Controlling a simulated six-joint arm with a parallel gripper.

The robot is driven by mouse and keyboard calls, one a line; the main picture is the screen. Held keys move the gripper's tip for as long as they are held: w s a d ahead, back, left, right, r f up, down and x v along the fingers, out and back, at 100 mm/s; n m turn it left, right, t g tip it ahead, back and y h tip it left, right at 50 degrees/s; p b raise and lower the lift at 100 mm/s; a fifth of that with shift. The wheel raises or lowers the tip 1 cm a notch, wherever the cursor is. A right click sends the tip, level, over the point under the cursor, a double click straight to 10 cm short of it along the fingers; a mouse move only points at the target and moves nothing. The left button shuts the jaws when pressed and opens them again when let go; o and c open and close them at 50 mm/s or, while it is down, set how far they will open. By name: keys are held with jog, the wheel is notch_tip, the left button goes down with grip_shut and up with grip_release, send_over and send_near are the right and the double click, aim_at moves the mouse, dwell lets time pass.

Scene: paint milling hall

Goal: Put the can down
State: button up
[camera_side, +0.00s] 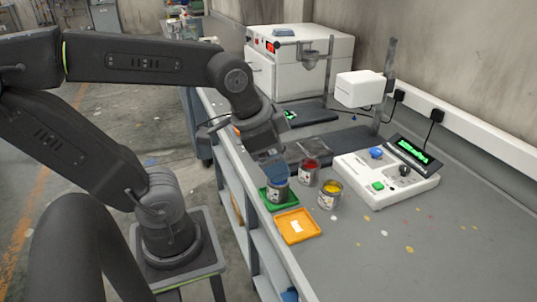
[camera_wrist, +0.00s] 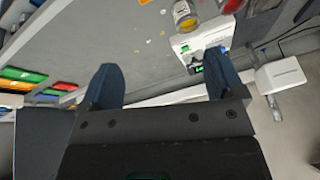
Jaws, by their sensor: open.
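A small grey paint can (camera_side: 278,192) with a pale label stands upright on a green tray (camera_side: 291,203) near the bench's front edge. My gripper (camera_side: 272,170) is right above it in the side view, its blue fingers overlapping the can's top. Whether they touch it cannot be told. The wrist view shows the two fingers (camera_wrist: 163,82) spread apart with no can visible between them.
A can of red paint (camera_side: 308,174) and a can of yellow paint (camera_side: 329,197) stand close to the right. An orange tray (camera_side: 297,238) lies in front. A white instrument (camera_side: 378,186) stands further right. The bench's near right is mostly clear.

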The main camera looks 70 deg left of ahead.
jog(key=n, duration=0.1)
jog(key=s+d+n, duration=0.1)
jog(key=n, duration=0.1)
jog(key=shift+s+d+r+t, duration=0.15)
jog(key=shift+s+r+t, duration=0.1)
jog(key=shift+t, duration=0.15)
dwell(1.0)
